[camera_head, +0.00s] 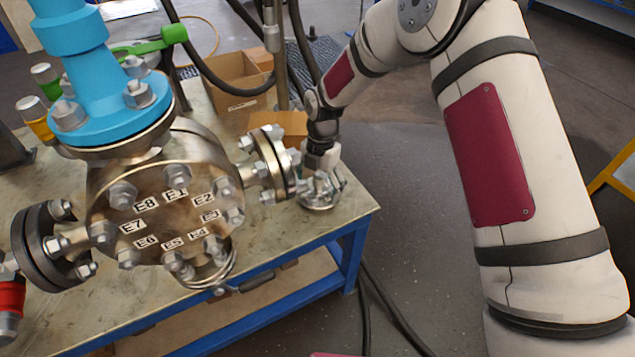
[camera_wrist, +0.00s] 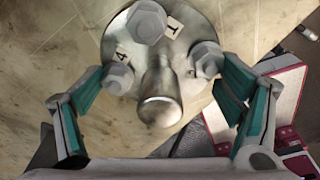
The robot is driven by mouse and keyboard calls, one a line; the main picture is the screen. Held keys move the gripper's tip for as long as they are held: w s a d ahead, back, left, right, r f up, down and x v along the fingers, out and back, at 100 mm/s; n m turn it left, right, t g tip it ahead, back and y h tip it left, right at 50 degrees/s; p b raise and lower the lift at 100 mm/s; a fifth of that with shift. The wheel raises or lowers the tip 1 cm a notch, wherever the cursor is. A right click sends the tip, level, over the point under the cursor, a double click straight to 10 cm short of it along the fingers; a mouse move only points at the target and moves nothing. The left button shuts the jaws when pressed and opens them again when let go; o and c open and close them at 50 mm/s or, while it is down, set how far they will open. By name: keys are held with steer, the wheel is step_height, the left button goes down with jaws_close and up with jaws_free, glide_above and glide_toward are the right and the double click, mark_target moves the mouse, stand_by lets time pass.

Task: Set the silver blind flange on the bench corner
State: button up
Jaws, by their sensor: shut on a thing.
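The silver blind flange (camera_head: 318,200) is at the right end of the bench (camera_head: 345,212), by its near right corner. In the wrist view the flange (camera_wrist: 193,28) shows as a round plate with bolt heads, number labels and a rounded central stub. My gripper (camera_head: 321,170) points down over it. Finger contact is partly hidden by the bolts. I cannot tell whether the flange's underside touches the bench top.
A large flanged vessel (camera_head: 165,215) with labelled bolts and a blue top fills the left of the bench. Its dark side flange (camera_head: 272,165) is close left of my gripper. Cardboard boxes (camera_head: 235,78) stand behind. Bare bench top lies towards the corner, with open floor to the right.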

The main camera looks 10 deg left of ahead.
mark_target(318, 177)
steer(key=shift+f, duration=0.3)
steer(key=shift+f+b, duration=0.45)
stand_by(0.3)
steer(key=o, duration=1.1)
steer(key=shift+f, duration=0.1)
steer(key=shift+r+p, duration=1.5)
steer(key=shift+r, duration=2.05)
steer(key=shift+r, duration=0.1)
